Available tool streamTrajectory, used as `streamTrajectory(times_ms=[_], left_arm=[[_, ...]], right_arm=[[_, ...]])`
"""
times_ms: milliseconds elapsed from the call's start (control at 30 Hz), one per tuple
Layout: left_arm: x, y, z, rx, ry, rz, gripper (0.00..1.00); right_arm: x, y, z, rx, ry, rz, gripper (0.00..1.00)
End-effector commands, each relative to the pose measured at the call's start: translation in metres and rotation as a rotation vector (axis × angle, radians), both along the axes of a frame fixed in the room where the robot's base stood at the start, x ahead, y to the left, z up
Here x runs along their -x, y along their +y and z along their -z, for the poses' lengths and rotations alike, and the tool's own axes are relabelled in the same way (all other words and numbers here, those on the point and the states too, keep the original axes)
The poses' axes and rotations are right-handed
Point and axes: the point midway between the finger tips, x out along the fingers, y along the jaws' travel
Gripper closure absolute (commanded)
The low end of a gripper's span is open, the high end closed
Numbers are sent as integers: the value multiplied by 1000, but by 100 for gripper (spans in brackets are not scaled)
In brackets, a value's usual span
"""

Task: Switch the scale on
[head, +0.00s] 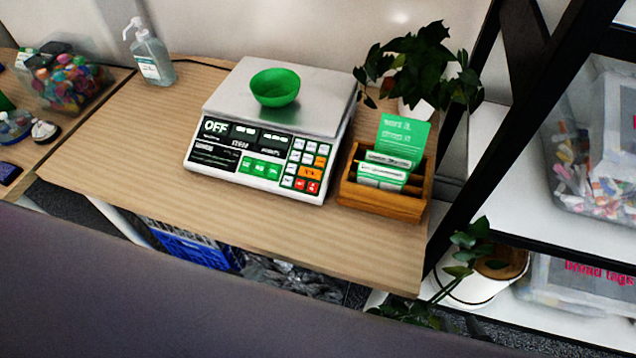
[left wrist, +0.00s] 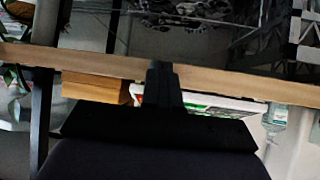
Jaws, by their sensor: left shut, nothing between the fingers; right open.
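The scale (head: 262,139) stands on the wooden table (head: 120,160) in the head view, with a steel plate on top and a front panel of buttons. Its display reads "OFF" (head: 215,127). A green bowl (head: 275,88) sits on the plate. In the left wrist view my left gripper (left wrist: 163,72) is a dark shape with its fingers together, empty. It overlaps the table edge (left wrist: 100,61) in the picture, and part of the scale (left wrist: 225,104) shows behind it. I cannot tell whether it touches anything. My right gripper is in neither view.
A wooden card box (head: 386,204) stands close to the scale's right side, with a plant (head: 420,62) behind it. A sanitizer bottle (head: 151,55) stands at the back left. Black-framed shelving (head: 470,130) rises on the right. The table left of the scale is clear.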

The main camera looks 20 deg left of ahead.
Motion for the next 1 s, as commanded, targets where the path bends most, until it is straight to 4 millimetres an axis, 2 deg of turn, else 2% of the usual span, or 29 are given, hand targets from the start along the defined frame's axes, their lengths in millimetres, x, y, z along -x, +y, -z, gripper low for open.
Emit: streamTrajectory(times_ms=[333, 467, 567, 800, 900, 1000], left_arm=[[0, 0, 0, 0, 4, 1, 100], [-7, 0, -11, 5, 28, 1, 100], [-26, -5, -32, 36, 51, 13, 100], [-100, -34, -99, 246, 12, 116, 100], [-122, -43, -127, 318, 2, 164, 100], [-136, -50, -148, 367, 2, 200, 100]], right_arm=[[0, 0, 0, -1, 0, -1, 57], [0, 0, -3, -1, 0, -1, 57], [0, 1, -8, -1, 0, -1, 57], [0, 1, -18, -1, 0, -1, 57], [0, 1, -21, -1, 0, -1, 57], [0, 1, -23, -1, 0, -1, 57]])
